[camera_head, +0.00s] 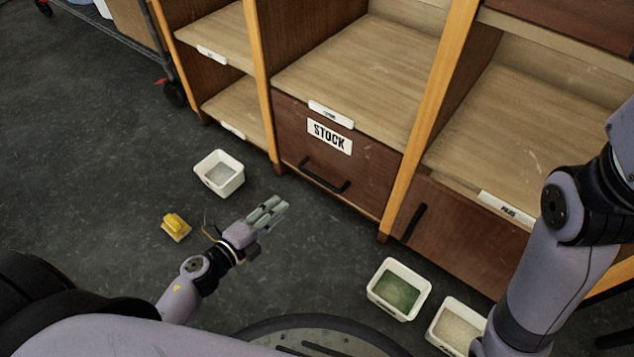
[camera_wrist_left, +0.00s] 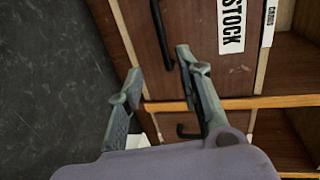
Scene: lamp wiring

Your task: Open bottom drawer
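The bottom drawer (camera_head: 335,155) is a dark brown front with a white STOCK label (camera_head: 329,136) and a black bar handle (camera_head: 323,178). It looks shut, flush with the cabinet. My left gripper (camera_head: 277,208) is in front of and below the handle, apart from it. In the left wrist view its two fingers (camera_wrist_left: 162,75) are spread with nothing between them. There the drawer handle (camera_wrist_left: 160,35) lies beyond the fingertips, beside the STOCK label (camera_wrist_left: 232,24). My right arm shows at the right of the head view, but its gripper is out of view.
A brown door (camera_head: 465,235) with a black handle (camera_head: 413,223) is right of the drawer. On the floor are a white bin (camera_head: 219,173), a yellow object (camera_head: 175,226), a bin with green contents (camera_head: 398,289) and another white bin (camera_head: 456,326). Floor before the drawer is clear.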

